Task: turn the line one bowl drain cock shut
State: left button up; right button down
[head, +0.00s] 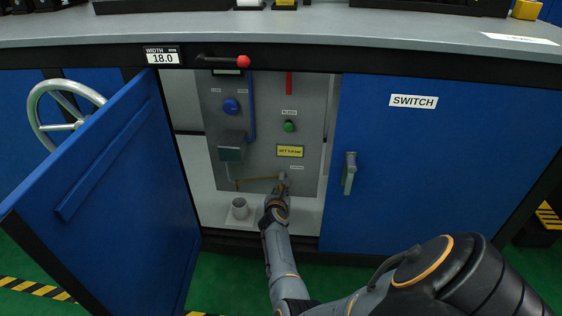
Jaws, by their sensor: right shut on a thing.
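An open cabinet bay shows a grey panel (263,110) with a green bowl box (231,147) on its left side. A thin brass-coloured pipe (255,179) runs along the lower panel to the drain cock, at the panel's lower right. My right gripper (282,186) reaches into the bay at the pipe's right end and is shut on the drain cock. The fingers and wrist hide most of the cock, so its handle angle cannot be told. A small white cup (240,208) stands on the bay floor left of my gripper. My left gripper is not in view.
The blue left door (110,190) stands open toward me. The right door (440,170), labelled SWITCH, is closed, with a grey handle (349,173). A red-knobbed lever (243,62) sits above the bay. A blue knob (231,106) and green button (289,127) are on the panel.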

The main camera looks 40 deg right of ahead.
jog(key=c, duration=1.3)
grip_release()
jog(key=shift+w, duration=0.1)
notch_tip(320, 180, up, 10)
